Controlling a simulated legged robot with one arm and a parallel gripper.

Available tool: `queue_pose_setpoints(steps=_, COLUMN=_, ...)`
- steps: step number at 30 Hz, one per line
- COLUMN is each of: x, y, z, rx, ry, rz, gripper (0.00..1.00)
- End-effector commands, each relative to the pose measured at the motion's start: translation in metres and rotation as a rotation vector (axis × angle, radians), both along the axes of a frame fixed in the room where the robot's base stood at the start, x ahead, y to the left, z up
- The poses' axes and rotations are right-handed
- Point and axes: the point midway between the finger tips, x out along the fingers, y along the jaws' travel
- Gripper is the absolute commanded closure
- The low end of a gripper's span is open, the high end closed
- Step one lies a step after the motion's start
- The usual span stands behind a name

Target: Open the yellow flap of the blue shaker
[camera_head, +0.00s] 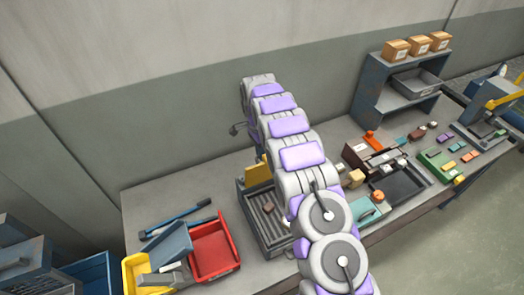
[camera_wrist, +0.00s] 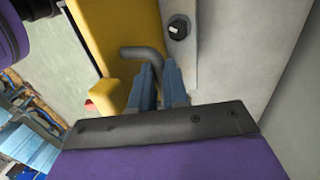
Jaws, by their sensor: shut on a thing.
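In the wrist view the yellow flap (camera_wrist: 92,35) fills the upper left, beside a light grey plate with a dark bolt. A bent grey handle (camera_wrist: 145,54) runs in front of the flap and down between the blue fingers of my gripper (camera_wrist: 158,78). My gripper is shut on this handle. In the head view the blue-grey shaker (camera_head: 246,226), with a slatted bed, stands on the table behind my arm. A bit of yellow (camera_head: 262,168) shows at its back. My arm hides most of the flap, and my gripper cannot be made out there.
A red bin (camera_head: 213,250) and a yellow bin (camera_head: 135,272) stand left of the shaker. A small brown block (camera_head: 268,207) lies on the slats. Trays and small parts crowd the table to the right. A wall rises behind the table.

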Motion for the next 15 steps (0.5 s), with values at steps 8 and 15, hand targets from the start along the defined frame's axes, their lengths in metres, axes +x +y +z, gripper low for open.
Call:
queue_pose_setpoints(steps=8, x=0.0008, y=0.0029, z=-0.0051, rx=-0.011, ry=0.036, rz=-0.001, gripper=1.0)
queue_pose_setpoints(steps=15, x=0.0031, y=0.0033, z=-0.0055, rx=-0.021, ry=0.059, rz=-0.002, gripper=1.0)
